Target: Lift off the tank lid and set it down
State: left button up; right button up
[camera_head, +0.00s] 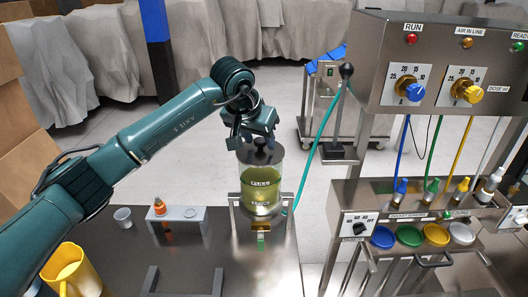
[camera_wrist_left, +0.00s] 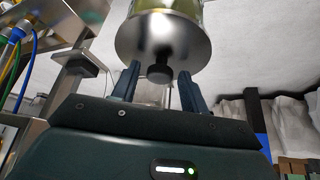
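The tank (camera_head: 262,190) is a clear cylinder of yellow-green liquid with a label, standing on the steel bench. Its round metal lid (camera_head: 263,157) sits on top and has a dark knob (camera_head: 263,144). The lid also shows in the left wrist view (camera_wrist_left: 165,35), with the knob (camera_wrist_left: 160,74) pointing toward my gripper. My left gripper (camera_head: 256,134) is directly above the lid. In the left wrist view its two fingers (camera_wrist_left: 157,77) are apart, one on each side of the knob, with gaps visible. My right gripper is not in view.
A teal hose (camera_head: 317,150) rises close right of the tank. The steel dosing machine (camera_head: 440,60) stands at right. A small white stand (camera_head: 180,222), an orange-capped bottle (camera_head: 159,208), a cup (camera_head: 123,217) and a yellow jug (camera_head: 72,268) are at left. Bare bench (camera_head: 120,255) lies between.

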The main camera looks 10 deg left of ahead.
aim_at(258, 141)
pick_arm(q)
jog(key=c, duration=0.8)
jog(key=shift+r+p, duration=2.25)
jog(key=shift+r, duration=1.25)
